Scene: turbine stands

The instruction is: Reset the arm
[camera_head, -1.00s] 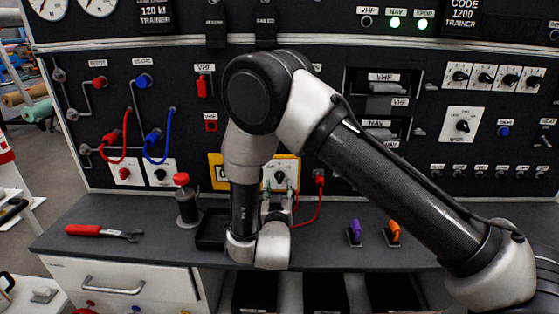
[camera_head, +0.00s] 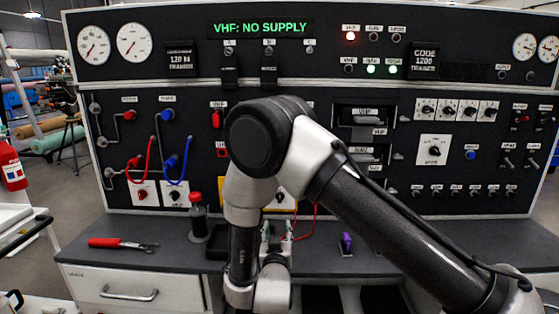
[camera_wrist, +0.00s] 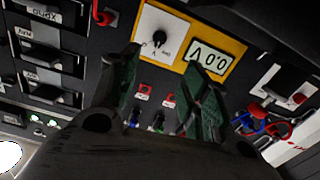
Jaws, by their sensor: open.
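My arm stands bent at the elbow in front of the black panel (camera_head: 330,170). My gripper (camera_wrist: 163,78) is open in the wrist view, with two dark green-faced fingers apart and nothing between them. It points at the lower panel, near a yellow-framed meter (camera_wrist: 215,62) with a dial and a lit display. In the head view my gripper (camera_head: 277,240) is mostly hidden behind my wrist, low over the workbench. The meter's yellow frame (camera_head: 283,205) is largely covered by my arm there.
Red-handled pliers (camera_head: 108,243) lie on the grey workbench (camera_head: 180,258) at the left. A red-topped post (camera_head: 197,215) stands left of my wrist. A purple item (camera_head: 346,241) stands to its right. Red and blue cables loop from the panel. The sign (camera_head: 260,28) reads "VHF: NO SUPPLY".

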